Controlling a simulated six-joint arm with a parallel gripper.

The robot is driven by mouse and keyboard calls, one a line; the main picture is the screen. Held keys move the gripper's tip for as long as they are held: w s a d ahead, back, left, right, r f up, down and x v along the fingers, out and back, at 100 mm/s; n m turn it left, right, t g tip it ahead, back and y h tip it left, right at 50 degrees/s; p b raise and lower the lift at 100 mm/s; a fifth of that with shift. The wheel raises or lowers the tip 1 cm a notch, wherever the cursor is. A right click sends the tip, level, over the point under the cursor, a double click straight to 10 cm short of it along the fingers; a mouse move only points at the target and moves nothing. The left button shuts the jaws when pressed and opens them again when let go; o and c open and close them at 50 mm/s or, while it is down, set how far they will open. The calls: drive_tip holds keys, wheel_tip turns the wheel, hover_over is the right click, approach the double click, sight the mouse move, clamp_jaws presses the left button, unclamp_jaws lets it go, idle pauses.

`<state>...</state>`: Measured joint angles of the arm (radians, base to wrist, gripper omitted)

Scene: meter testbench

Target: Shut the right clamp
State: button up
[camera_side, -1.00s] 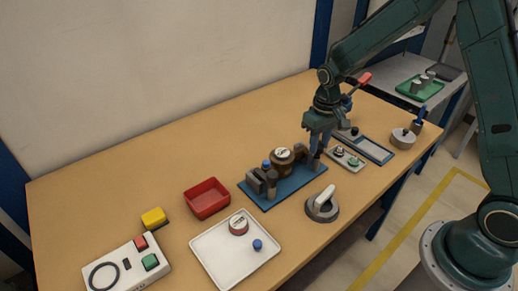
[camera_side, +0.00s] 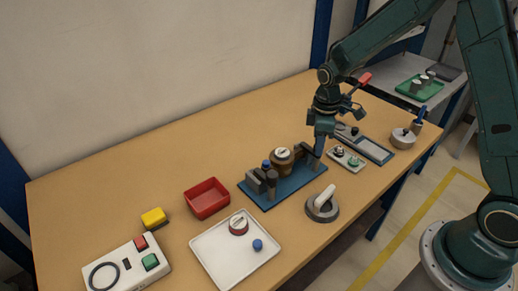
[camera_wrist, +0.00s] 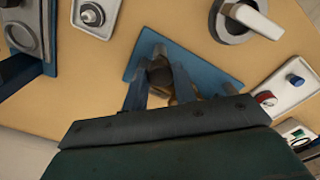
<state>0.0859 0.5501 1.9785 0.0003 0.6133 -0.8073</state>
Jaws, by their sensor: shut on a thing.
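The right clamp (camera_side: 303,151) is a dark part at the right end of a blue base plate (camera_side: 298,192), right beside a round brass meter (camera_side: 281,163). My gripper (camera_side: 319,154) reaches down onto this clamp from above and hides part of it. In the wrist view my gripper's two blue fingers (camera_wrist: 160,78) stand either side of a dark knob-like part of the right clamp (camera_wrist: 160,72), shut on it. Whether the clamp touches the meter cannot be told. The left clamp (camera_side: 262,180) is at the plate's other end. The plate's corner shows in the wrist view (camera_wrist: 215,82).
A grey dial with a white handle (camera_side: 322,205) stands in front of the plate. A red bin (camera_side: 206,198) and a white tray (camera_side: 222,265) are left. The table behind is clear.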

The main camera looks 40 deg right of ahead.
drive_tip(key=shift+n, duration=0.5)
drive_tip(key=o, duration=1)
drive_tip(key=shift+c, duration=0.2)
drive_tip(key=shift+r, duration=0.1)
wheel_tip(320, 180, up, 14)
drive_tip(key=shift+f, duration=0.2)
